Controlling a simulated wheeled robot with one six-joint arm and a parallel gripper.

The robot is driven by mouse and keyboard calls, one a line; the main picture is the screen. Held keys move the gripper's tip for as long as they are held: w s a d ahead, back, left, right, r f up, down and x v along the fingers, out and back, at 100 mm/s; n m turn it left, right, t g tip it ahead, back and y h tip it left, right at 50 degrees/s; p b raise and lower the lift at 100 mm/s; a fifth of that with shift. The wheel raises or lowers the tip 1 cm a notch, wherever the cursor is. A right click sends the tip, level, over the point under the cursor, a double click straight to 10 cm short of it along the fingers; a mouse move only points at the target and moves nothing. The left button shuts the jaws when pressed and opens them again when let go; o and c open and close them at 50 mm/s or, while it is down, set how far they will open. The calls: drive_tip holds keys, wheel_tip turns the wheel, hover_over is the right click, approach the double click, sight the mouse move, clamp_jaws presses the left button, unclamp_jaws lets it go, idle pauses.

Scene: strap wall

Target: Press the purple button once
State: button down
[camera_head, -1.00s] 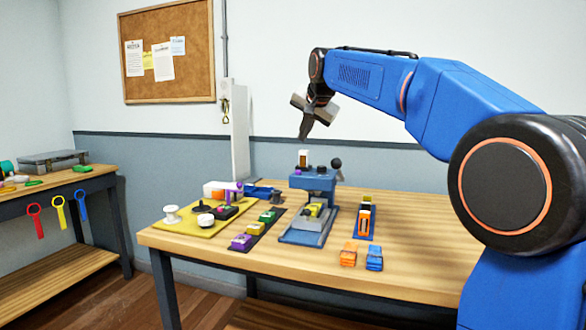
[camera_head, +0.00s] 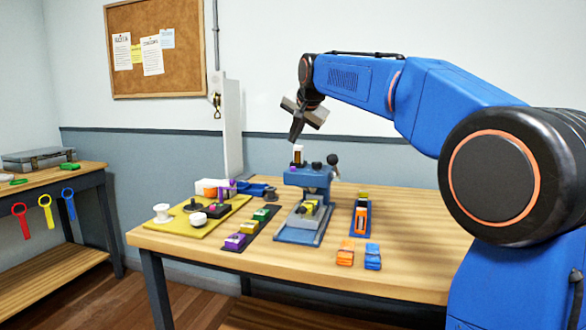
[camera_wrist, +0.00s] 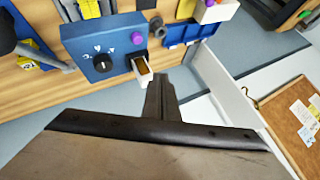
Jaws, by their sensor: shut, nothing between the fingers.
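The purple button (camera_wrist: 137,40) is a small round knob on the top of a blue press-like machine (camera_wrist: 90,48). In the head view the button (camera_head: 293,168) shows small on the machine's left side. A white upright piece with a brown face (camera_wrist: 142,68) and a black dial (camera_wrist: 103,66) stand near it. My gripper (camera_head: 296,139) is shut and empty, pointing down just above the white piece and not touching the button. In the wrist view its dark fingertips (camera_wrist: 160,84) are below and right of the white piece, with the button beyond it.
A yellow board (camera_head: 185,227) with knobs lies left of the machine, near a dark strip of coloured blocks (camera_head: 249,228). Orange (camera_head: 345,252) and blue (camera_head: 373,256) blocks lie at the front. The right part of the table (camera_head: 420,235) is clear. A wall stands behind.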

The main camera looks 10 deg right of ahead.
drive_tip(key=shift+f, duration=2.95)
drive_tip(key=shift+f, duration=0.1)
drive_tip(key=shift+f, duration=0.35)
drive_tip(key=shift+f, duration=0.5)
idle(0.6)
drive_tip(key=shift+r, duration=0.95)
drive_tip(key=shift+r, duration=0.1)
drive_tip(key=shift+r, duration=2.4)
